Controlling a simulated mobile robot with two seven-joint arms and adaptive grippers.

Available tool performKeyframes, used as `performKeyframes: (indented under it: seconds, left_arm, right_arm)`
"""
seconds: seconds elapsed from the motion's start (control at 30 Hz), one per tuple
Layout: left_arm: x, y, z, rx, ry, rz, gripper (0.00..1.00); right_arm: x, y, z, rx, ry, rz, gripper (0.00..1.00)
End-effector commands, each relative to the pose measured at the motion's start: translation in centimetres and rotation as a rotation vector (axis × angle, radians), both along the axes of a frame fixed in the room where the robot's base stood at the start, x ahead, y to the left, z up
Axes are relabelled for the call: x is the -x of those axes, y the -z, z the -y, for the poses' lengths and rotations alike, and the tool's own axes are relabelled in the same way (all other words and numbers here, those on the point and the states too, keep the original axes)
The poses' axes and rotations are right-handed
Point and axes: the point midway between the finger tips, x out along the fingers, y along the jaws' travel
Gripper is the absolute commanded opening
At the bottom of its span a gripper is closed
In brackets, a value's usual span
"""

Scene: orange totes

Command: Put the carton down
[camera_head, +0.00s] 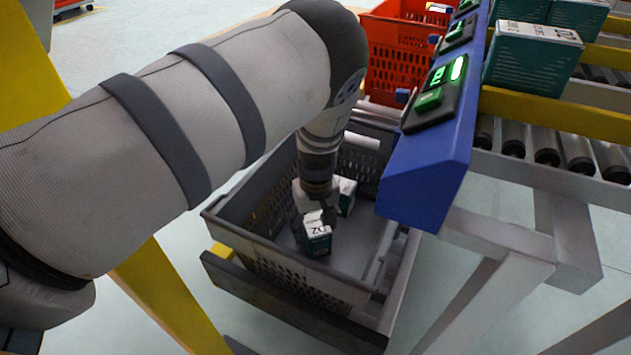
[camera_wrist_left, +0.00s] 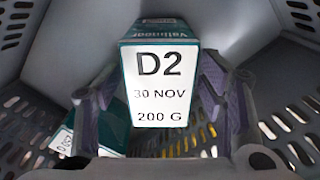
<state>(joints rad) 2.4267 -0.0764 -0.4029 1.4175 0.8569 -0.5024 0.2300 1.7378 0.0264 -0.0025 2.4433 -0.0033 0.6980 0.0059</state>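A teal and white carton marked D2 (camera_head: 316,236) is inside the grey tote (camera_head: 265,262). My left gripper (camera_head: 314,218) reaches down into the tote with its fingers on both sides of this carton. In the left wrist view the carton's white D2 label (camera_wrist_left: 162,88) faces the camera, between the two dark fingers. I cannot tell whether the carton's underside touches the tote floor. A second carton (camera_head: 346,194) is in the tote just behind the gripper; a carton also shows at the lower left of the wrist view (camera_wrist_left: 62,141). My right gripper is not in view.
A blue rail (camera_head: 428,172) with green-lit displays (camera_head: 435,98) runs close to the tote's right side. Beyond it is a roller conveyor (camera_head: 546,150) with teal cartons (camera_head: 530,62). A red-orange tote (camera_head: 393,52) stands behind the grey one. The tote's right floor is bare.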

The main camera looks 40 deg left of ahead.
Motion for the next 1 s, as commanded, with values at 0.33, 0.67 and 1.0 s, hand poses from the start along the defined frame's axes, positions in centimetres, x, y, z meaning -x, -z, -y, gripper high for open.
performKeyframes:
  seconds: [0.33, 0.67, 1.0]
  left_arm:
    - [-0.1, -1.2, 0.0, 0.0, 0.0, 0.004, 0.65]
    - [0.1, -10.1, 0.4, 0.0, 0.0, 0.005, 0.65]
    - [0.3, -12.7, 0.4, -0.001, 0.0, -0.001, 0.65]
  right_arm:
    - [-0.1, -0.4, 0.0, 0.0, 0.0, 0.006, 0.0]
    - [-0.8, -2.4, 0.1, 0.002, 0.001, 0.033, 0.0]
    - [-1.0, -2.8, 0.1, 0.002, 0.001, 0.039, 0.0]
